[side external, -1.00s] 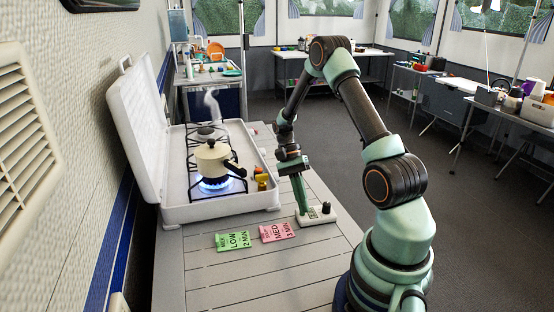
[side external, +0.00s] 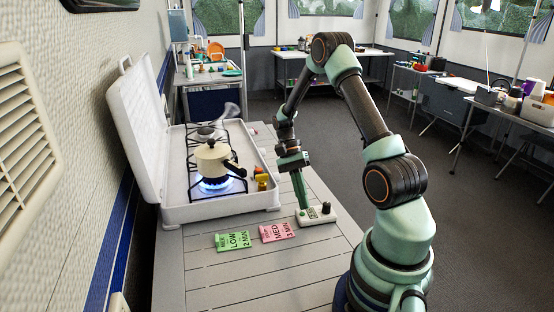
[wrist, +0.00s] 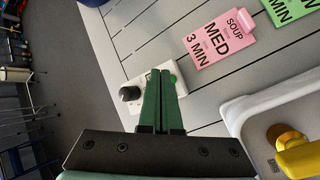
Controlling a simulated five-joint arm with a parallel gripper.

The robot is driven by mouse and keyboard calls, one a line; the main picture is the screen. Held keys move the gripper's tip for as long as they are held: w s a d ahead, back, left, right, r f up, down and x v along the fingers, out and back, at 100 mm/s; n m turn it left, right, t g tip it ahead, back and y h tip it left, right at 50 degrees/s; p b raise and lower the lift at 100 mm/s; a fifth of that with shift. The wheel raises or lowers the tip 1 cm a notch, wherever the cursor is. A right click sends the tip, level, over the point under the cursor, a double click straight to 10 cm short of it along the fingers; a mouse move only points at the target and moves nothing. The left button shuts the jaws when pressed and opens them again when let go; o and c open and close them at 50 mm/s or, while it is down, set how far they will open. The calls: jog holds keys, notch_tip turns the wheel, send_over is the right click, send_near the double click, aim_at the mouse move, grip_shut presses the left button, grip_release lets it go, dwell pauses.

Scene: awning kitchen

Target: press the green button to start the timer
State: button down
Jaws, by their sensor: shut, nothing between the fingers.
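The timer is a small white box (side external: 320,219) on the grey slatted table, with a black knob (side external: 326,208) at its right end. In the wrist view the white box (wrist: 141,80) shows behind my fingers, with the black knob (wrist: 130,93) to their left. Part of a round green button (wrist: 181,87) shows just right of my fingers, partly hidden by them. My gripper (side external: 304,207) is shut and empty, its green fingers pointing down at the left part of the timer. I cannot tell whether the tips touch the button.
A green card (side external: 232,240) and a pink card (side external: 277,232) lie left of the timer. An open white camp stove (side external: 218,213) stands behind them, with a cream pot (side external: 211,158) over a lit blue flame. The front of the table is clear.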

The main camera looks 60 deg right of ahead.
aim_at(301, 212)
jog(key=shift+r, duration=2.55)
jog(key=w+a+r+n+t+h, duration=0.1)
jog(key=a+r+n+t+h, duration=0.1)
jog(key=a+r+n+t, duration=0.3)
jog(key=w+a+r+n+t+h, duration=0.2)
jog(key=a+r+n+t, duration=0.4)
jog(key=a+r+n, duration=0.4)
jog(key=a+n, duration=0.1)
jog(key=a, duration=0.3)
jog(key=shift+w+a+r+n+h, duration=0.2)
jog(key=shift+a+r+n+h, duration=0.05)
jog(key=shift+r+n+h, duration=0.1)
